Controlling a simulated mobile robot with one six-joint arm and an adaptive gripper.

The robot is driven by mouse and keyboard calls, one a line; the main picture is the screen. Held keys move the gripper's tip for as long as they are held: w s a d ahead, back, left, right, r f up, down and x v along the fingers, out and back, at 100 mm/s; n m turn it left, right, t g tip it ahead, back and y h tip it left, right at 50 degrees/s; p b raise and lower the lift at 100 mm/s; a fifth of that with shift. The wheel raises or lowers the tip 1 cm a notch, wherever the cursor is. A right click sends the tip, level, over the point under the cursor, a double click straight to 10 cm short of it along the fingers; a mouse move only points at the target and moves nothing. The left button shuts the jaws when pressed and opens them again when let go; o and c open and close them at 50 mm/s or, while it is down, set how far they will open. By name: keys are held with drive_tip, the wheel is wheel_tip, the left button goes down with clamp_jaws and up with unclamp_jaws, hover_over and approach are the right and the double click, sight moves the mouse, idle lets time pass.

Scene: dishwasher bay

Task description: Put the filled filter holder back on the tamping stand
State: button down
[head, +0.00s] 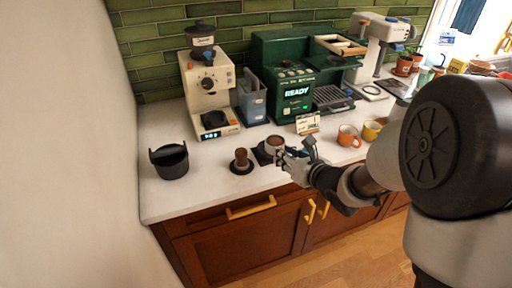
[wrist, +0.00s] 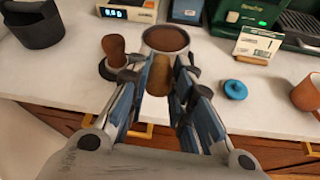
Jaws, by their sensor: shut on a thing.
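The filter holder (head: 276,141) has a metal basket full of brown coffee. In the wrist view the basket (wrist: 166,40) points away from me, and its brown handle (wrist: 159,76) lies between my fingers. My gripper (head: 288,156) is shut on that handle; the fingers also show in the wrist view (wrist: 158,84). A dark flat piece, probably the tamping stand (head: 262,156), shows at the left of the basket and is mostly hidden. I cannot tell whether the basket touches it. A tamper (head: 241,158) with a brown knob stands upright on a black disc just to the left.
A black knock bin (head: 170,162) stands at the left. The grinder (head: 210,85) and green coffee machine (head: 285,80) stand behind. A blue round piece (wrist: 235,89) lies right of my fingers.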

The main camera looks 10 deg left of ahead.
sight(280, 145)
drive_tip(key=s+d, duration=0.3)
drive_tip(key=d, duration=0.1)
drive_tip(key=p+x, duration=0.1)
drive_tip(key=x, duration=0.3)
drive_tip(key=w+r+p+x, duration=0.1)
drive_tip(key=p+x, duration=0.1)
drive_tip(key=x, duration=0.2)
drive_tip(key=r+p+x, duration=0.1)
drive_tip(key=x, duration=0.3)
drive_tip(key=shift+w+d+r, duration=0.1)
drive_tip(key=shift+r, duration=0.1)
drive_tip(key=shift+w+f+b, duration=0.2)
drive_tip(key=shift+f+b, duration=0.5)
drive_tip(key=shift+f, duration=0.05)
wheel_tip(280, 145, down, 2)
drive_tip(key=b, duration=0.3)
drive_tip(key=shift+f, duration=0.65)
idle(0.4)
drive_tip(key=c, duration=1.3)
unclamp_jaws()
drive_tip(key=shift+c, duration=0.2)
drive_tip(key=shift+s+f, duration=0.1)
